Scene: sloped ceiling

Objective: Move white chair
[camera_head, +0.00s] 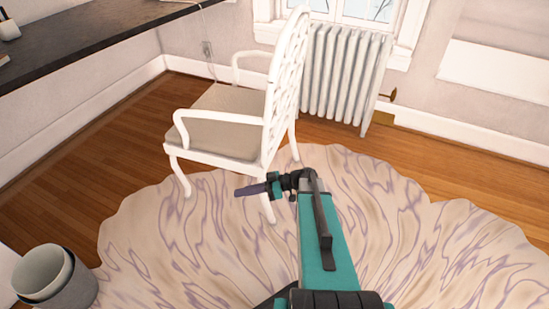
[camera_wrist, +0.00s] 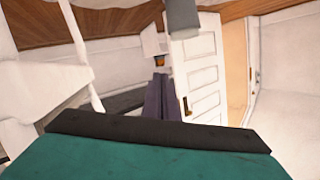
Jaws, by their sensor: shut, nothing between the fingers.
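The white chair (camera_head: 278,95) stands upright at centre left in the head view, with a beige seat (camera_head: 215,137), curved arms and a lattice back. Its nearer legs stand on or at the edge of the patterned rug. My gripper (camera_head: 241,191) is low beside the chair, pointing left, just below the seat in the picture and overlapping a near leg. I cannot tell whether it touches that leg. Its dark fingers (camera_wrist: 158,85) are together and empty in the wrist view. White bars at the left of the wrist view may be chair parts.
A white radiator (camera_head: 345,75) stands behind the chair under the window. A dark countertop (camera_head: 85,35) runs along the upper left. A grey bin (camera_head: 70,285) is at lower left. The rug (camera_head: 420,235) is clear to the right. A white door (camera_wrist: 200,75) shows in the wrist view.

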